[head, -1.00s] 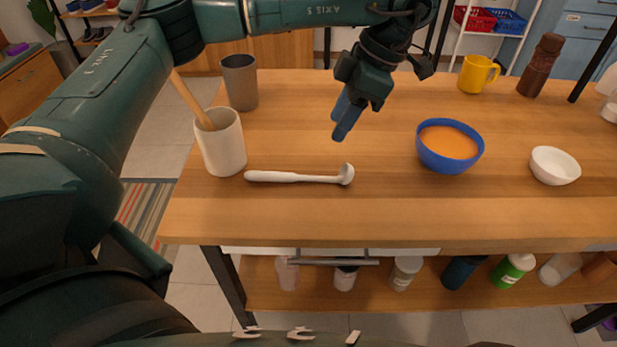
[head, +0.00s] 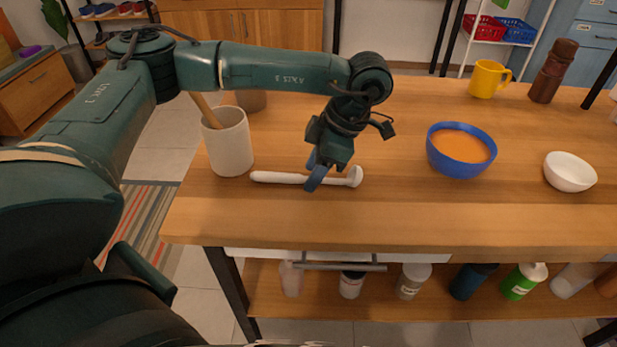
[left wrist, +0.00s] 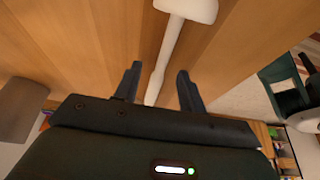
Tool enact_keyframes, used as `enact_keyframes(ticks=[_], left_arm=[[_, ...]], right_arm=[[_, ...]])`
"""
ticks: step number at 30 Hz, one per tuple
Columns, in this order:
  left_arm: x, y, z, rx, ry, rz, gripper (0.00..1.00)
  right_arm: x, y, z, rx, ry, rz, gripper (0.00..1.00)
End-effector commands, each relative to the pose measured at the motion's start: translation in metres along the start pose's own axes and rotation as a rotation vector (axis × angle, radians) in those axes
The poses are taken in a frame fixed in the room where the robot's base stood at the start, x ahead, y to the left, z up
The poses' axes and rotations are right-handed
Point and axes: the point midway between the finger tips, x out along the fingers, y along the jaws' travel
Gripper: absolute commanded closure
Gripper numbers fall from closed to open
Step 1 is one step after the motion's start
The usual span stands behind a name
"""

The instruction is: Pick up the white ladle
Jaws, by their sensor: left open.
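The white ladle (head: 277,177) lies on the wooden table, its handle to the left and its small bowl to the right in the head view. My left gripper (head: 316,181) is over the ladle, its blue fingers hiding part of the handle near the bowl. In the left wrist view the ladle (left wrist: 169,50) runs between the two open fingers of my left gripper (left wrist: 157,85), with its bowl end at the top. The fingers are apart and nothing is gripped. Whether they touch the table I cannot tell. My right gripper is not in view.
A white cup (head: 228,145) with a wooden utensil stands left of the ladle, and a grey cup (head: 252,100) behind it. A blue bowl (head: 460,168) of orange contents, a white bowl (head: 570,172), a yellow mug (head: 487,80) and a brown mill (head: 552,72) are to the right.

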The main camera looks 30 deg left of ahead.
Motion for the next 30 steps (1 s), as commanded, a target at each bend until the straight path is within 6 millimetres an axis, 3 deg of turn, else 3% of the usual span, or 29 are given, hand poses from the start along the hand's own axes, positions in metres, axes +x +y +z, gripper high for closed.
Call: enact_keyframes(ticks=[8,22,30], left_arm=[[0.0052,0.0000,0.0001,0.000,-0.001,0.000,0.61],[0.0049,0.0000,0.0002,0.001,-0.001,0.000,0.99],[0.0044,0.0001,0.0001,0.000,-0.002,0.001,1.00]], right_arm=[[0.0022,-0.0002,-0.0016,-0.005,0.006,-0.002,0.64],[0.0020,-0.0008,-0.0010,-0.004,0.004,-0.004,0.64],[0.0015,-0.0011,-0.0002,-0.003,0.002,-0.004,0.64]])
